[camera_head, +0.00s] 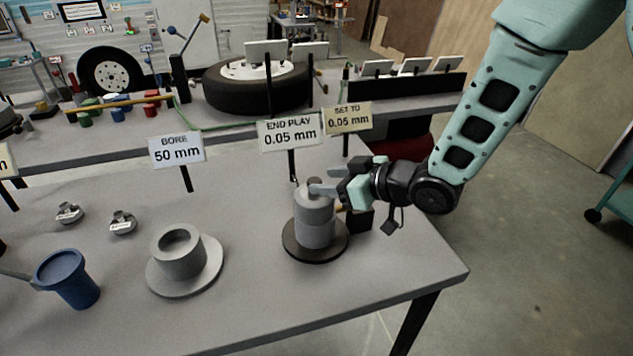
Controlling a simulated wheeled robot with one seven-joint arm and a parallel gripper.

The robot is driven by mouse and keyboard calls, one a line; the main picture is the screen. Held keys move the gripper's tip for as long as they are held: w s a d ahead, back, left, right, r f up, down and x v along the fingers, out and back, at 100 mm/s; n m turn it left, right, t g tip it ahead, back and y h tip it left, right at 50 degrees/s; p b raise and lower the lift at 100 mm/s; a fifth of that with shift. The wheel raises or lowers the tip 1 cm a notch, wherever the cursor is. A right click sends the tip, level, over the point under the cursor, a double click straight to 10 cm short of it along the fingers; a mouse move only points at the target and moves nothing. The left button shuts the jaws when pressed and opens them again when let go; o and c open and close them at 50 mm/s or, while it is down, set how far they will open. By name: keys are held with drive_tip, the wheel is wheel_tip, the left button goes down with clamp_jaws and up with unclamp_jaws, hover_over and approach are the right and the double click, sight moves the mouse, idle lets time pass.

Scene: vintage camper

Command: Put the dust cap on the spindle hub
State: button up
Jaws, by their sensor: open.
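A grey cylinder with a small knob on top, which looks like the dust cap (314,204), sits on a wider grey cylinder that looks like the spindle hub (317,234). A seam shows between them, and the stack stands upright on a round dark base. I cannot tell whether the cap is fully seated. My gripper (322,187) comes in from the right, level with the cap's top. Its jaws are open by the knob. I cannot tell whether a finger touches it.
A grey flanged piece (183,284) with an open bore stands to the left. A blue cup (70,287) and two small metal parts lie farther left. Sign posts, including the END PLAY sign (290,133), stand behind. The table's front right corner is clear.

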drive_tip(key=v, duration=0.8)
drive_tip(key=s+d+m+g+h, duration=0.1)
drive_tip(key=s+g+h, duration=0.1)
drive_tip(key=s, duration=0.6)
drive_tip(key=s+d+r+m+g+h, duration=0.1)
drive_tip(key=s+d+g+h, duration=0.1)
drive_tip(key=s+h, duration=0.3)
drive_tip(key=s+d+m+g+h, duration=0.1)
drive_tip(key=s+g+h, duration=0.2)
drive_tip(key=s, duration=0.8)
drive_tip(key=shift+s+d+r+g+h, duration=0.2)
drive_tip(key=shift+d+r+g+h, duration=0.1)
drive_tip(key=shift+g, duration=0.1)
